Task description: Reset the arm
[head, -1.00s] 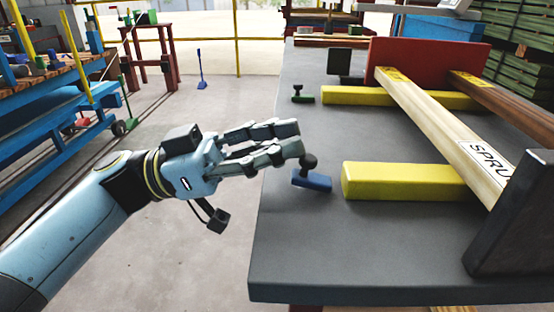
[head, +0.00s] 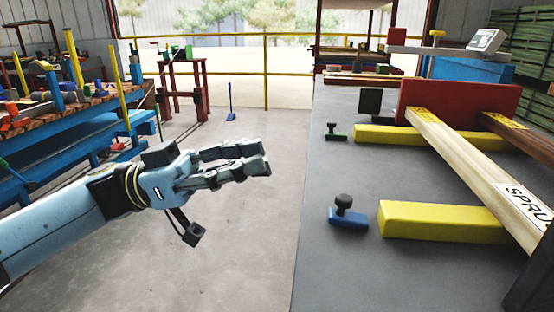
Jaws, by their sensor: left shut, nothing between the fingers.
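My left gripper (head: 266,158) comes in from the left on a light blue arm. It is shut and empty, over the open floor to the left of the grey table (head: 340,276). A blue stamp-like block with a dark round knob (head: 348,217) stands on the table near its left edge, to the right of the gripper and apart from it. My right gripper is not in the view.
Two yellow bars (head: 440,222) lie on the table, with a pale wooden beam (head: 480,175) across them. A red plate (head: 459,105) stands behind. A blue bench with a cluttered wooden top (head: 72,107) is at the left.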

